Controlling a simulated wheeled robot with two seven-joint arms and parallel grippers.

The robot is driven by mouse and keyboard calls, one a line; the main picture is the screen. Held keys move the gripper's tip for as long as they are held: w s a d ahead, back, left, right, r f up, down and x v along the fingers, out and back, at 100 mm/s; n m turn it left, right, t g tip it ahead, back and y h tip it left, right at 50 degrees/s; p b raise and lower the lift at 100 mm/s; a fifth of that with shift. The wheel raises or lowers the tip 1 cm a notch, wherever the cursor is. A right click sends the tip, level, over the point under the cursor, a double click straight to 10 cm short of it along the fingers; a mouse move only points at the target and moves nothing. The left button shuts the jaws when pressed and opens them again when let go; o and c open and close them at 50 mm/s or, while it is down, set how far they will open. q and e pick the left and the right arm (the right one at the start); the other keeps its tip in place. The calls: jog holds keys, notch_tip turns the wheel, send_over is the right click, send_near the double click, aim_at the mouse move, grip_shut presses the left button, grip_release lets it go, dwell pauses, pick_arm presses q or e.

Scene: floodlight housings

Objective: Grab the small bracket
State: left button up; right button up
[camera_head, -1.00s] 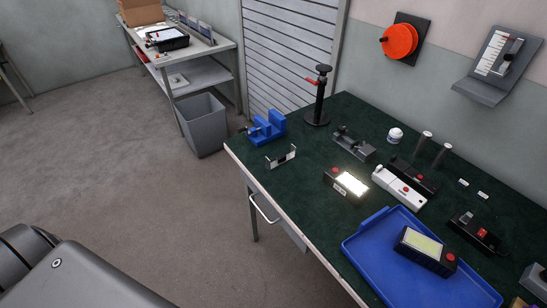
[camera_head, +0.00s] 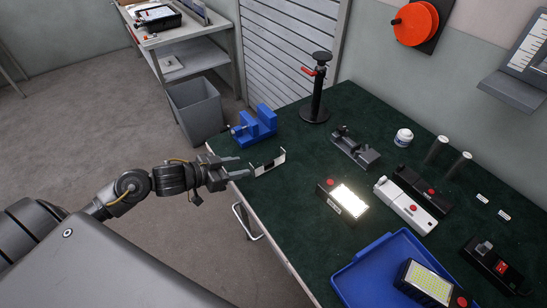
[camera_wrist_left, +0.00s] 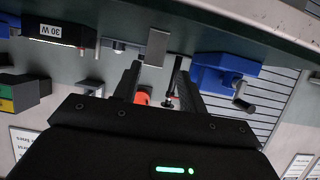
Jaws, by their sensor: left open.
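The small bracket (camera_head: 268,163), a thin strip with pale upturned ends and a dark middle, lies on the green table top near its left edge. My left gripper (camera_head: 241,167) reaches in from the left at the table's edge. Its jaws are open and empty, with the fingertips just short of the bracket's near end. In the left wrist view, which is upside down, a grey plate that looks like the bracket's end (camera_wrist_left: 157,47) shows beyond and between the open fingers (camera_wrist_left: 160,75). My right gripper is not in view.
A blue vise (camera_head: 256,126) stands close behind the bracket. A black stand (camera_head: 316,95) is farther back. A lit floodlight (camera_head: 345,198) and a blue tray (camera_head: 350,277) lie to the right. The table around the bracket's right side is clear.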

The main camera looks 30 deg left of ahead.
aim_at(263, 165)
pick_arm(q)
jog(key=shift+s+d, duration=0.1)
jog(key=shift+d+r, duration=0.1)
jog(key=shift+d, duration=0.2)
jog(key=x, duration=0.4)
jog(key=shift+w, duration=0.2)
jog(key=shift+w+d+f, duration=0.1)
jog(key=shift+w+f, duration=0.05)
jog(key=shift+f, duration=0.05)
jog(key=shift+p, duration=0.3)
jog(key=p+x, duration=0.1)
jog(key=x, duration=0.3)
jog(key=shift+w+d+f, duration=0.2)
jog(key=shift+d+f, duration=0.05)
jog(key=shift+d, duration=0.1)
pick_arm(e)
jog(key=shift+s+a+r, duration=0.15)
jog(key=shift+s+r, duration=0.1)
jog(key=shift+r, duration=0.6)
pick_arm(q)
jog(key=shift+c, duration=0.4)
